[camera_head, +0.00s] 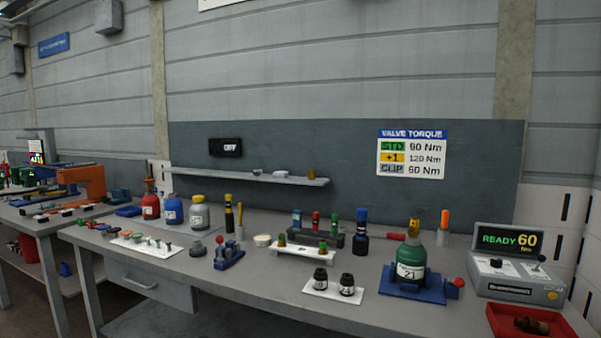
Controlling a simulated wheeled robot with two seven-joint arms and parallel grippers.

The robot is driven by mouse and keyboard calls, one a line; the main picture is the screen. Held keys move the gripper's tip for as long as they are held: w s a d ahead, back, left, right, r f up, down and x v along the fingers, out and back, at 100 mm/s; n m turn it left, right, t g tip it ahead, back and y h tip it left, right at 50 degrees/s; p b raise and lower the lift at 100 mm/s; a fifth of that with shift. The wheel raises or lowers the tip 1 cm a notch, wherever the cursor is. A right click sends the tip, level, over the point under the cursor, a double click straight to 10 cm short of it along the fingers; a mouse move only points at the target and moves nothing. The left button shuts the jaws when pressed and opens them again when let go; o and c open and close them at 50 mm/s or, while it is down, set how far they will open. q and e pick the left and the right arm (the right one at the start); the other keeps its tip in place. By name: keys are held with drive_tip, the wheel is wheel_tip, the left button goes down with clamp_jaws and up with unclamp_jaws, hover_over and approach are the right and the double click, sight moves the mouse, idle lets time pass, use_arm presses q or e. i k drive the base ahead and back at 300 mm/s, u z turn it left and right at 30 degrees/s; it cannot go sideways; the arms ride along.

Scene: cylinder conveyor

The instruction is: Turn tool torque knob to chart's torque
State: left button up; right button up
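The grey torque tool console (515,280) stands at the right end of the bench. Its display (508,240) reads "READY 60 Nm". A dark knob (495,263) sits on the left of its white panel, with a small lever (540,261) to the right. The knob's pointer is too small to read. The valve torque chart (412,155) on the back panel lists STD 90 Nm, +1 120 Nm and CLIP 60 Nm. A green cylinder (410,258) labelled 21 stands upright in a blue holder (410,288), with a brass-coloured piece on top. Neither of my grippers is in view.
A red tray (495,322) with a dark brass-coloured part is at the front right. White trays, sockets and several small cylinders stand along the bench (255,285). A shelf (245,176) and a dark display reading OFF (225,147) are behind. An orange machine (85,180) is far left.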

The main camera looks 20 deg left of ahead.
sight(497, 263)
drive_tip(key=u, duration=1.6)
drive_tip(key=i, duration=1.3)
drive_tip(key=z, duration=3.3)
